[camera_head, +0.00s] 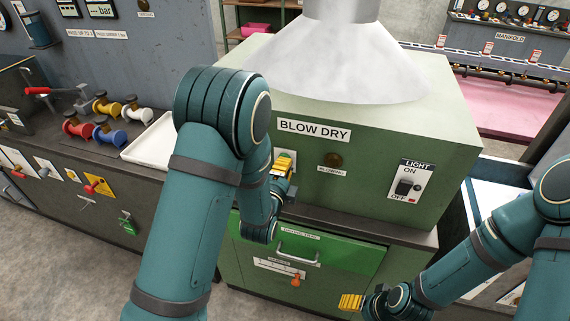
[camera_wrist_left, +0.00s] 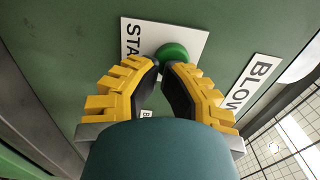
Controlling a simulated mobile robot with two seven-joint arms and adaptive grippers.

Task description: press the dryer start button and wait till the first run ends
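The dryer (camera_head: 400,115) is a green cabinet labelled BLOW DRY under a pale metal hood. In the left wrist view its green start button (camera_wrist_left: 172,52) sits on a white START plate (camera_wrist_left: 190,35). The round lamp (camera_head: 331,160) above the BLOWING label looks dark brown and unlit. My right gripper (camera_head: 351,302) is low in front of the cabinet; its finger gap is unclear.
A LIGHT switch (camera_head: 406,187) is on the right of the dryer front. A green drawer (camera_head: 340,256) with a handle lies below. Several coloured spools (camera_head: 108,135) and a white tray (camera_head: 150,148) are on the left bench. A manifold stands behind at right.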

